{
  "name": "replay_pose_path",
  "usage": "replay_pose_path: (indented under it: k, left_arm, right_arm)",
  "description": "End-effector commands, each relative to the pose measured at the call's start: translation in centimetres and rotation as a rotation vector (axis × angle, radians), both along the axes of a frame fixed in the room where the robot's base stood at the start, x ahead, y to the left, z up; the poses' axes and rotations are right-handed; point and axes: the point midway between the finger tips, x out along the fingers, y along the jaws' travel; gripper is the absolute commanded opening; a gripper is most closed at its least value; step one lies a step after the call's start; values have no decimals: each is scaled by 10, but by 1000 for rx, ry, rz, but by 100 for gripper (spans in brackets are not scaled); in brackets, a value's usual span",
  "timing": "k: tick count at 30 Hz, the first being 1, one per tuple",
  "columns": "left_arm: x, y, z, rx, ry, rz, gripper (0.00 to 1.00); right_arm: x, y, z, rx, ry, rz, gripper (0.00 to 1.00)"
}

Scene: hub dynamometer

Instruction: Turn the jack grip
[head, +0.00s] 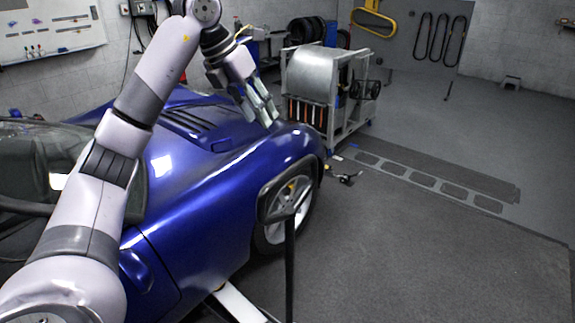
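A black upright bar (290,268) stands in front of the car's rear wheel, with a dark looped grip (284,215) at its top; this looks like the jack handle. A white jack part (238,302) shows low beside the car, partly cut off by the bottom edge. My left arm reaches over the blue car (205,215). My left gripper (262,115) is above the car's rear end, apart from the grip, with its fingers spread and nothing seen between them. My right gripper is out of view.
A wheeled metal cart (325,75) with a silver drum stands behind the car. A small tool-like object (347,178) lies on the floor near the wheel. Slotted floor plates (425,182) run to the right. The floor at right is clear.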

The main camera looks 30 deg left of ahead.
Motion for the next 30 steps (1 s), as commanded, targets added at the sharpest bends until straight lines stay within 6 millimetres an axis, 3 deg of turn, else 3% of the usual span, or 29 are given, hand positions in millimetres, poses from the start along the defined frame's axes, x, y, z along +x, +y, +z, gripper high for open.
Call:
replay_pose_path:
  k: [5, 21, 30]
  left_arm:
    - [8, -5, -24, 2, 8, -2, 39]
    - [50, -31, -125, -3, 5, -4, 39]
    - [62, -37, -153, -2, 1, -4, 39]
  right_arm:
    - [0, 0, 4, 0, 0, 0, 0]
    - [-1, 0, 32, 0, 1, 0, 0]
    - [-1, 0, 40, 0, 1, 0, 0]
